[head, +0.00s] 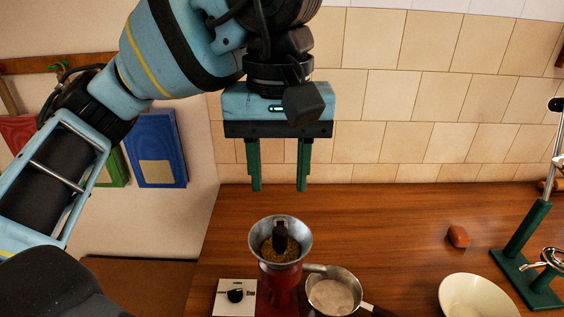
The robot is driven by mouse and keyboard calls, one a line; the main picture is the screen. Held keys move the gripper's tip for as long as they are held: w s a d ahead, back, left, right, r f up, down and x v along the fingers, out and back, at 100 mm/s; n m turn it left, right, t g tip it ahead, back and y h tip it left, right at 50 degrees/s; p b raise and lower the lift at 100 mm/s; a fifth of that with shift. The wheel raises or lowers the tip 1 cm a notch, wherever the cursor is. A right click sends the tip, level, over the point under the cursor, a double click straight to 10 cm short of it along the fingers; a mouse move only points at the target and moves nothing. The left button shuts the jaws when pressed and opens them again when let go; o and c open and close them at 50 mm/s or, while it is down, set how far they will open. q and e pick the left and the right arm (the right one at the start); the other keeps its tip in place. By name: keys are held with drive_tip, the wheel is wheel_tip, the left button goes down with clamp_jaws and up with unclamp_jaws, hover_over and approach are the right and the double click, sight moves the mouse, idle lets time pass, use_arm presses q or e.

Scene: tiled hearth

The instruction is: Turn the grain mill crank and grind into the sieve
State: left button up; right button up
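The grain mill (283,284) has a red body and a metal funnel hopper (258,240) with yellow-brown grain in it. It stands on the wooden counter, cut off by the lower edge. A dark upright piece (280,236) shows over the hopper; I cannot tell whether it is the crank's knob. A round, handled vessel with a pale inside, seemingly the sieve (334,293), is just right of the mill. My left gripper (278,186) points down above and behind the hopper, green fingers apart, nothing between them. My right gripper is out of view.
A white plate with a black knob (235,296) is left of the mill. A cream bowl (478,298), a reddish-brown block (457,236) and a green stand with chrome parts (528,275) are at the right. The wooden counter (390,220) is clear between mill and block; a tiled wall (420,100) backs it.

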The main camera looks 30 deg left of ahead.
sight(280, 230)
use_arm(q)
drive_tip(key=shift+d+f, duration=0.1)
drive_tip(key=shift+d, duration=0.05)
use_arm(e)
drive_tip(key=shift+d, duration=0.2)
use_arm(q)
drive_tip(key=shift+f, duration=1.15)
drive_tip(key=shift+f+b, duration=0.6)
drive_tip(key=shift+f, duration=2.65)
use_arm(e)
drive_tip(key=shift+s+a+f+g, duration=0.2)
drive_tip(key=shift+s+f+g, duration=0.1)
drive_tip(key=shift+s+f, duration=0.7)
